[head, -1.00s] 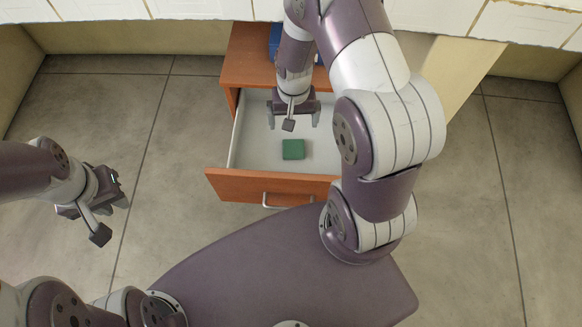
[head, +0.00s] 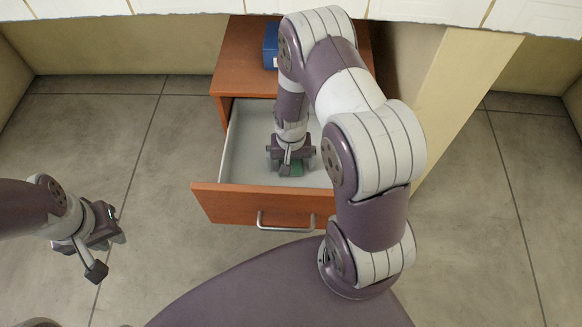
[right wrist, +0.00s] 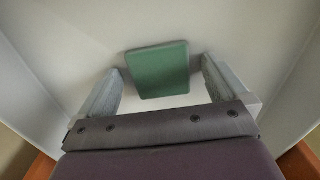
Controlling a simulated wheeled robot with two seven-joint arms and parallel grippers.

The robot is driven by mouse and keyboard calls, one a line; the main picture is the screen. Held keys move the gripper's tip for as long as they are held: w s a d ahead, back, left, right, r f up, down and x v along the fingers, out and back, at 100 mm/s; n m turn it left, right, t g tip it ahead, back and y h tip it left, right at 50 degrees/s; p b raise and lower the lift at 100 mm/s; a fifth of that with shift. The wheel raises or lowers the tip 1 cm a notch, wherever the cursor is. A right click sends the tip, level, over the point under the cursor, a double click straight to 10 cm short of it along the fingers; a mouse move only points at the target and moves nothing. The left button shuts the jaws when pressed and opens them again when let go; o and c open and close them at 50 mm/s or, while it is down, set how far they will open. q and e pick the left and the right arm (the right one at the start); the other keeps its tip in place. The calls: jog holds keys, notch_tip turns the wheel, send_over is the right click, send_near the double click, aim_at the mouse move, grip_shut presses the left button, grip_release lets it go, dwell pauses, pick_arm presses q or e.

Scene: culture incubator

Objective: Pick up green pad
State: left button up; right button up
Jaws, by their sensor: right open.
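The green pad (head: 296,171) lies on the floor of the open drawer (head: 232,150), partly hidden by my right gripper in the head view. My right gripper (head: 290,165) reaches down into the drawer over the pad and is open. In the right wrist view the whole pad (right wrist: 157,72) shows between the two fingertips of the right gripper (right wrist: 163,68), with a gap on each side. My left gripper (head: 116,224) hangs over the floor at the left, well away from the drawer. Its jaw opening is not clear.
The drawer's wooden front (head: 225,203) with a metal handle (head: 285,227) faces me. Light drawer walls stand around the right gripper. A blue box (head: 270,45) sits on the cabinet top (head: 237,65). Open floor lies left and right.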

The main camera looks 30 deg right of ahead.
jog(key=c, duration=1.1)
jog(key=shift+r, duration=0.15)
notch_tip(320, 180, up, 10)
jog(key=p, duration=0.5)
jog(key=shift+p, duration=0.35)
